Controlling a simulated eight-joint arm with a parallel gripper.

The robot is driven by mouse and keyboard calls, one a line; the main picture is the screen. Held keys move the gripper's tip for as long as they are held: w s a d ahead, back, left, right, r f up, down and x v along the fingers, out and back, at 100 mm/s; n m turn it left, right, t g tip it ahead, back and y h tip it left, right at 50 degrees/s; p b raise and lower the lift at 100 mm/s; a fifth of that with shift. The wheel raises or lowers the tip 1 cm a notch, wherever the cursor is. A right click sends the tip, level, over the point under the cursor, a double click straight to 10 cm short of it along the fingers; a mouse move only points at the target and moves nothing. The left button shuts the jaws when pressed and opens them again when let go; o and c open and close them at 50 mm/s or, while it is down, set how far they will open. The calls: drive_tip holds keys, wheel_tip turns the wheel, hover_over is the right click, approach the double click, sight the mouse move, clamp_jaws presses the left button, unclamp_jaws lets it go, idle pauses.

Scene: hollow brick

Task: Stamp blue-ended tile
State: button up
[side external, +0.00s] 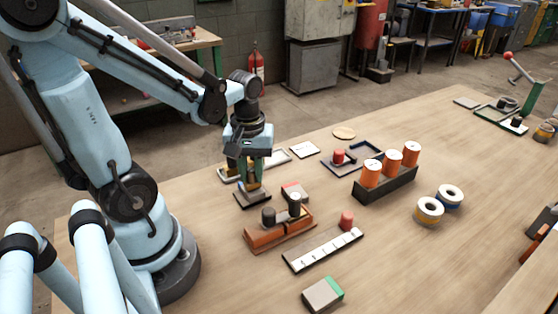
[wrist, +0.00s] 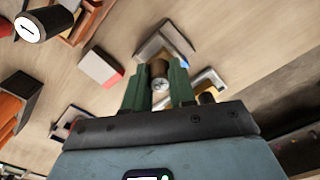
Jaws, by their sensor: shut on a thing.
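My gripper (side external: 250,182), with green fingers, is low over the table. In the wrist view its fingers (wrist: 160,84) are shut on a brown, upright stamp handle (wrist: 160,76) with a pale marked top. Under the stamp is a small grey block in a dark-edged holder (side external: 252,198); the wrist view shows this holder (wrist: 158,45) with a bluish strip at one side. I take this to be the blue-ended tile, but the stamp and fingers partly hide it. I cannot tell whether the stamp's face touches it.
A red-ended tile (side external: 295,188) and an orange-brown rack (side external: 282,232) with dark stamps stand close by. A green-ended tile (side external: 322,294) lies in front. A white strip (side external: 322,248), a blue-edged tray (side external: 367,150) and a rack of orange spools (side external: 388,184) are to the right.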

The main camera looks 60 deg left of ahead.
drive_tip(key=shift+f, duration=0.4)
idle(1.1)
drive_tip(key=shift+r, duration=0.15)
drive_tip(key=shift+r, duration=3.4)
